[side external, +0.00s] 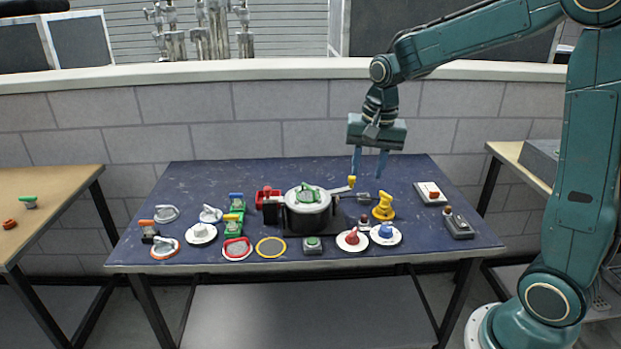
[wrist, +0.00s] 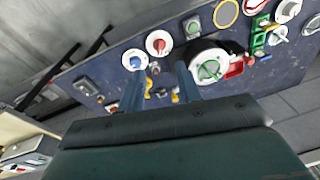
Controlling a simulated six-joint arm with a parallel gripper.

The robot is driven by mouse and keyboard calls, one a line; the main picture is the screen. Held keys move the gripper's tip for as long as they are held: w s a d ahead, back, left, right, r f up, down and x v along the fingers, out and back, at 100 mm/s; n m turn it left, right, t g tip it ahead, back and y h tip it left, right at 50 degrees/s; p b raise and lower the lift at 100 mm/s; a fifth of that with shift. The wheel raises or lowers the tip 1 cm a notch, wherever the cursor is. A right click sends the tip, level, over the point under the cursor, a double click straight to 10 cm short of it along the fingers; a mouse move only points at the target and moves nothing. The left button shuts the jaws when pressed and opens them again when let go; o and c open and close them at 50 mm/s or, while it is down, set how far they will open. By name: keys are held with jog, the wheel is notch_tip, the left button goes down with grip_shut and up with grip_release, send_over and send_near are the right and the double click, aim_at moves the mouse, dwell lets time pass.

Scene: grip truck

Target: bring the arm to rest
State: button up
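My gripper (side external: 369,163) hangs above the back right part of the dark blue table (side external: 300,172), fingers pointing down. Its two blue fingers are apart with nothing between them. In the wrist view the fingers of my gripper (wrist: 158,85) also stand apart, with the table behind them. A pot with a pale lid and green knob (side external: 308,197) stands left of and below the fingers. A yellow-tipped handle (side external: 351,181) reaches out from near the pot, close under the left finger in the picture; I cannot tell whether they touch.
A yellow piece (side external: 384,207), plates with a red knob (side external: 352,239) and a blue knob (side external: 386,233), and a box with a red switch (side external: 431,193) are on the table's right. Several discs and knobs fill the left. Side tables (side external: 45,195) flank it; a wall stands behind.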

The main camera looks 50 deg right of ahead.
jog(key=s+a+r+n+t, duration=0.2)
jog(key=s+a+r+n, duration=0.1)
jog(key=s, duration=0.6)
jog(key=s+a+r+n+t, duration=0.2)
jog(key=s+a+n, duration=0.3)
jog(key=s+n, duration=0.3)
jog(key=s+r, duration=0.1)
jog(key=s, duration=0.1)
jog(key=shift+s+a, duration=0.3)
jog(key=shift+a, duration=0.05)
